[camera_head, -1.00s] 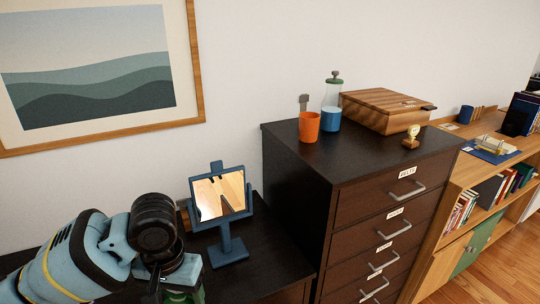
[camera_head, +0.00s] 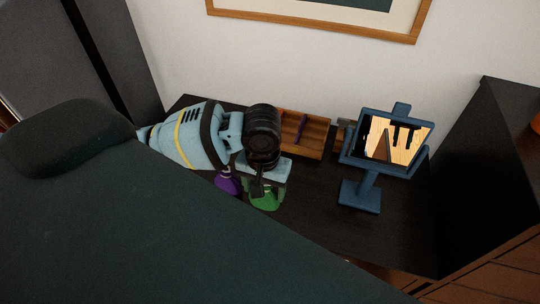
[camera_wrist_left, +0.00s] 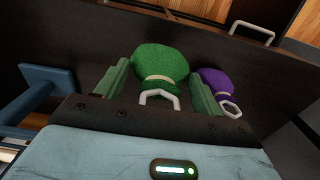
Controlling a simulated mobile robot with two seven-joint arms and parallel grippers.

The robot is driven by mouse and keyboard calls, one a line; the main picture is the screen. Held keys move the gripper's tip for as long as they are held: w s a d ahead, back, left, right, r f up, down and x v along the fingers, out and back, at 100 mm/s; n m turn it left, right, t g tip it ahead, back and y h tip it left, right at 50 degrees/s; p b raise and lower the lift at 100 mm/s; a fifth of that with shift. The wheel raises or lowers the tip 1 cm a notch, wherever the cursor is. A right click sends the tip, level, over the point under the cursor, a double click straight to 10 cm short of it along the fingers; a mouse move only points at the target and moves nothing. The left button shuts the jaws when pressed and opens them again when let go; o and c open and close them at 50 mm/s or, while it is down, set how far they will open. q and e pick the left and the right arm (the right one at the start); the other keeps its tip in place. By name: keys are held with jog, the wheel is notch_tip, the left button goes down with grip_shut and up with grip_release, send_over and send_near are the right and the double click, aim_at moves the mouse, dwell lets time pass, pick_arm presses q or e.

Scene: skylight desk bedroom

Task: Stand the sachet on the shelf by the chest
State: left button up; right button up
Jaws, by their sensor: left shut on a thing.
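A green sachet (camera_head: 265,198) is at my left gripper (camera_head: 267,184), over the dark desk. In the left wrist view the green sachet (camera_wrist_left: 160,65) sits between the two fingers of the left gripper (camera_wrist_left: 160,88), which is shut on it. It has a pale tie and a white loop. A purple sachet (camera_head: 228,181) is just left of it in the head view. The purple sachet also shows in the left wrist view (camera_wrist_left: 217,84), outside the right finger. I cannot tell whether the green sachet touches the desk. The right gripper, shelf and chest are out of view.
A blue stand mirror (camera_head: 368,160) stands right of the gripper on the desk (camera_head: 310,215). A wooden divided tray (camera_head: 305,136) is behind the gripper. A dark drawer cabinet (camera_head: 480,170) rises at right. A large dark surface (camera_head: 150,230) fills the lower left.

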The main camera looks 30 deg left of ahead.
pick_arm(q)
jog(key=shift+a+f, duration=0.1)
jog(key=shift+a, duration=0.1)
pick_arm(e)
jog(key=shift+s+f, duration=0.1)
jog(key=shift+s, duration=0.05)
pick_arm(q)
jog(key=shift+w+a, duration=0.1)
jog(key=shift+w, duration=0.1)
jog(key=w+a+f, duration=0.1)
jog(key=w+a, duration=0.1)
jog(key=w, duration=0.2)
jog(key=w+a+f+b, duration=0.1)
jog(key=w+f, duration=0.1)
jog(key=w, duration=0.3)
jog(key=w+a+f+b, duration=0.1)
jog(key=w+a, duration=0.1)
jog(key=w, duration=0.3)
jog(key=shift+w+a+f, duration=0.1)
jog(key=shift+a+f, duration=0.25)
jog(key=shift+f, duration=0.1)
pick_arm(e)
jog(key=shift+g, duration=0.5)
jog(key=s+f, duration=0.2)
jog(key=f, duration=0.1)
jog(key=shift+s+a, duration=0.3)
jog(key=shift+a, duration=0.05)
pick_arm(q)
jog(key=shift+f, duration=0.15)
